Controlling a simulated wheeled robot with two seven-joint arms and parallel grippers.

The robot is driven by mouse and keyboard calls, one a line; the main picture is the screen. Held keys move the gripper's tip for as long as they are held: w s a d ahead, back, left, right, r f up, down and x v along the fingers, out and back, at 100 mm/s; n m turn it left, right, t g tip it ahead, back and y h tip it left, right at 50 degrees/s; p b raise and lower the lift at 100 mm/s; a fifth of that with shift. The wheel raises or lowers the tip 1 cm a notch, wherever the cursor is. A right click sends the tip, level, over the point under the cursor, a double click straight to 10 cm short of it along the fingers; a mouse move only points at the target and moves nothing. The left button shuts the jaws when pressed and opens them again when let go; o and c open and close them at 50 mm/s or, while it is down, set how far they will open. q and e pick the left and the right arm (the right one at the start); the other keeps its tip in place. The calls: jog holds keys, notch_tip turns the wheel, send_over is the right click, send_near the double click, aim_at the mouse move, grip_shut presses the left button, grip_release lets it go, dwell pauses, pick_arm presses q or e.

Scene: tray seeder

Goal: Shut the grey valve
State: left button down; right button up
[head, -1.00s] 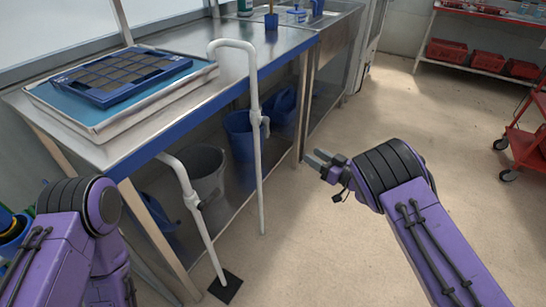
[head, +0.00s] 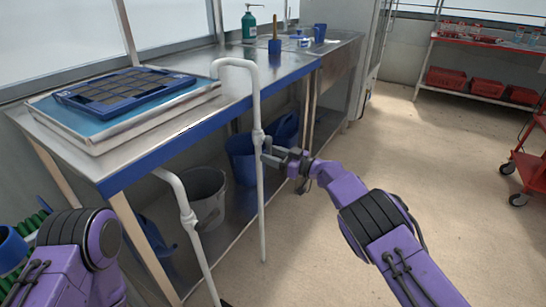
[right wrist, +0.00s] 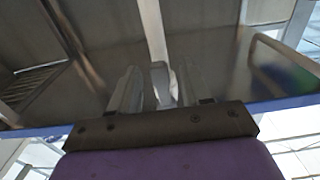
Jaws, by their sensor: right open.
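A pale grey valve (head: 258,137) sits on a tall upright pipe (head: 261,200) that hooks over the bench edge. My right gripper (head: 268,152) is at this valve, just right of the pipe, with its fingers pointing at it. In the right wrist view the open fingers (right wrist: 160,92) stand on either side of a pale valve part (right wrist: 162,82), with the pipe (right wrist: 152,30) rising beyond. I cannot tell whether they touch it. A second pale pipe with a similar fitting (head: 188,217) stands further left. My left gripper is out of view.
A steel bench (head: 160,138) with a blue edge carries a blue seed tray (head: 125,90) on a stack. Under it are a grey bucket (head: 205,190) and blue buckets (head: 241,158). A red cart (head: 530,150) stands at the right. The floor between is clear.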

grip_shut()
jog(key=w+d+r+n+b, duration=0.1)
jog(key=w+r+n+b, duration=0.1)
jog(key=n+b, duration=0.3)
jog(key=w+d+r+n+b, duration=0.2)
jog(key=n+b, duration=0.3)
jog(key=n, duration=0.8)
jog(key=shift+r, duration=0.5)
dwell(0.4)
grip_release()
